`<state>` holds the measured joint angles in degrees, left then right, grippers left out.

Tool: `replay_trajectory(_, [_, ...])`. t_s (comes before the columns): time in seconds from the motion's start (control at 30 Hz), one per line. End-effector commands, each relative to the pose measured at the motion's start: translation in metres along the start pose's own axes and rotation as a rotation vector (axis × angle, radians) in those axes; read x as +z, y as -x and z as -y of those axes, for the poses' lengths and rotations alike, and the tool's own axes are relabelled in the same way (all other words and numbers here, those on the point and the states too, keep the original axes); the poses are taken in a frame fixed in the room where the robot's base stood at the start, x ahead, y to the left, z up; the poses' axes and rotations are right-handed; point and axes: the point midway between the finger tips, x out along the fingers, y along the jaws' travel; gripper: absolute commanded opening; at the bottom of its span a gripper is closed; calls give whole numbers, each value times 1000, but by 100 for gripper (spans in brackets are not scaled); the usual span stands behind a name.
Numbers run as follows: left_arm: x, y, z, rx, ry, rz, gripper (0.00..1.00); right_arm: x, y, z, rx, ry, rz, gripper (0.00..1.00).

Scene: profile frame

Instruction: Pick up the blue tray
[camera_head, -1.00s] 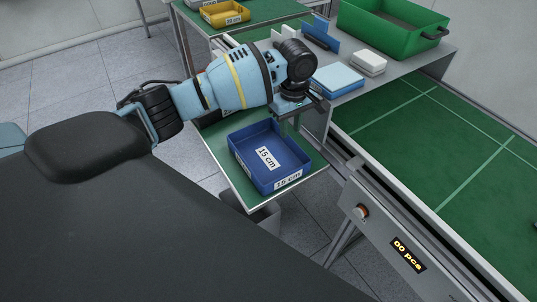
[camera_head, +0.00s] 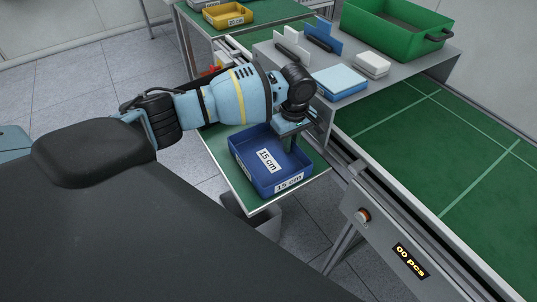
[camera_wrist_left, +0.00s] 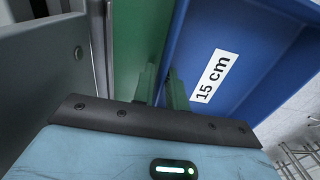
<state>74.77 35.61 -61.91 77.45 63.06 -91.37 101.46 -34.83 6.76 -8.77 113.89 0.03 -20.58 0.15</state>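The blue tray (camera_head: 263,181) with "15 cm" labels sits on a small green-topped side table (camera_head: 240,192) in the head view. My left gripper (camera_head: 290,136) is down at the tray's far right wall. In the left wrist view the tray (camera_wrist_left: 235,45) fills the right side. My left gripper's fingers (camera_wrist_left: 163,88) stand apart there, one on each side of the tray wall, with a gap between them. I cannot tell whether they touch the wall. Part of the tray's far rim is hidden by the gripper. My right gripper is not in view.
A grey shelf (camera_head: 410,62) beside the tray holds a blue-and-white box (camera_head: 340,82), a white box (camera_head: 372,65) and a green crate (camera_head: 395,22). A green conveyor (camera_head: 455,150) lies to the right. A yellow tray (camera_head: 228,14) stands behind.

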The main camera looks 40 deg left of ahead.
Motion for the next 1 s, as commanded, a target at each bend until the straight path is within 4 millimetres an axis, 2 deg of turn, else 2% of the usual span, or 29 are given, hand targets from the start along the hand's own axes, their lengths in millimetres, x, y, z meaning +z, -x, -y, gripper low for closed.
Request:
replay_trajectory(0.03, [0,0,0,0,0,0,7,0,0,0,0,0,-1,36])
replay_trajectory(0.1, [0,0,0,0,0,0,0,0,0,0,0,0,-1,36])
replay_trajectory(0.63, [0,4,0,1,0,0,0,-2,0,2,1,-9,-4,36])
replay_trajectory(0.77, [0,14,-1,3,0,0,0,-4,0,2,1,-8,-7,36])
replay_trajectory(0.93, [0,37,-1,5,-1,1,0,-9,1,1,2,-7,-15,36])
replay_trajectory(1.0, [10,39,5,2,-6,2,0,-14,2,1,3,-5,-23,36])
